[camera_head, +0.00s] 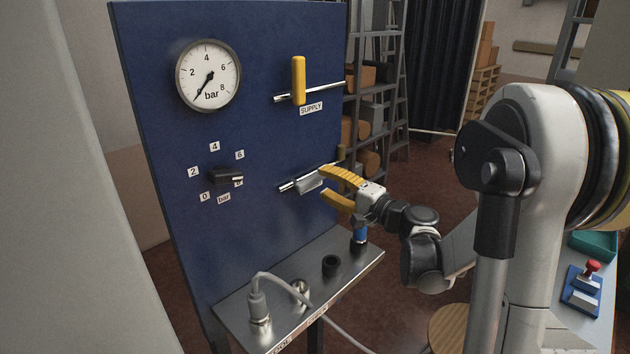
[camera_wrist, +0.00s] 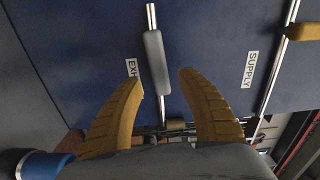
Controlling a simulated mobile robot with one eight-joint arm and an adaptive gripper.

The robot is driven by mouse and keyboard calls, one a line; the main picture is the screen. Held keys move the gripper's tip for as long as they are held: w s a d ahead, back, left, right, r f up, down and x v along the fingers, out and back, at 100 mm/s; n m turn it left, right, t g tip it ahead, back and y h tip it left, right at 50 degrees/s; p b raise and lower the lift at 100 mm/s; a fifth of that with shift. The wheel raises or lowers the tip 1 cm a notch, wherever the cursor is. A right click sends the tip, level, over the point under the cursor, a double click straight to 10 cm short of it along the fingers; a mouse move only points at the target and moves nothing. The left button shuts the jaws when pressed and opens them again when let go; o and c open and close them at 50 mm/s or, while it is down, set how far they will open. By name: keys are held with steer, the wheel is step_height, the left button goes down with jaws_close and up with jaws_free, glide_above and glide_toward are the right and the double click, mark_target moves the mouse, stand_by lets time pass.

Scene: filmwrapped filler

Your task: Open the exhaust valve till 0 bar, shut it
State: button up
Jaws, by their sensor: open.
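The exhaust valve has a grey handle (camera_head: 309,185) on a metal pipe low on the blue panel. The handle lies along its pipe, and the wrist view shows this grey handle (camera_wrist: 156,62) in line with it. The "EXH" label beside it is partly covered by a finger. My gripper (camera_head: 324,181) is open, its yellow fingers pointing at the panel. In the wrist view the handle shows between and beyond the fingertips (camera_wrist: 160,76); I cannot tell whether they touch it. The round pressure gauge (camera_head: 208,76) has its needle at lower left, at about 0 bar.
The yellow supply lever (camera_head: 299,80) stands upright across its pipe. A black knob (camera_head: 228,177) sits among number labels. A metal shelf (camera_head: 345,258) juts out below, with a plug and cable (camera_head: 259,300) and fittings. A ladder rack (camera_head: 390,100) stands behind the panel.

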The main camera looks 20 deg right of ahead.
mark_target(319, 179)
steer(key=shift+x, duration=1.95)
jaws_close()
